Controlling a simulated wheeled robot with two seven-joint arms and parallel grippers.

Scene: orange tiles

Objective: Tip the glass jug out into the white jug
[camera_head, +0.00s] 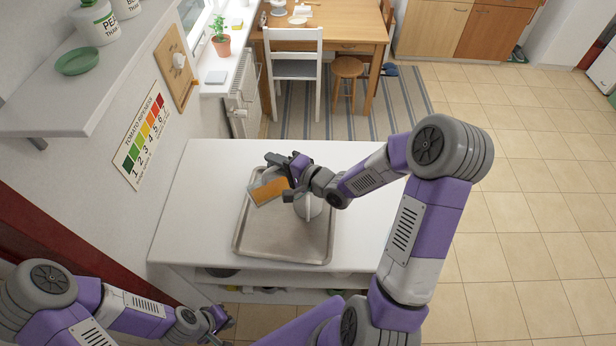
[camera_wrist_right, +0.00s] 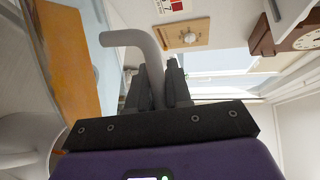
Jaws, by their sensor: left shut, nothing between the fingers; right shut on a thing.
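The glass jug (camera_head: 268,190), clear with orange contents, is over the back left of the metal tray. Its orange contents (camera_wrist_right: 65,55) show at the left of the right wrist view. My right gripper (camera_head: 280,165) is shut on the jug's grey curved handle (camera_wrist_right: 133,38). The white jug (camera_head: 308,207) is on the tray, just right of the glass jug and partly hidden by my right gripper and wrist. I cannot tell how far the glass jug is tilted or whether anything flows. My left gripper (camera_head: 222,320) is shut and empty, low at the left, below the table's front edge.
The metal tray (camera_head: 270,245) lies on the white table (camera_head: 190,215), its front half bare. The table is clear to the left and right of the tray. A shelf (camera_head: 50,105) on the left wall holds a green dish (camera_head: 77,61) and jars. A chair (camera_head: 292,70) stands behind.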

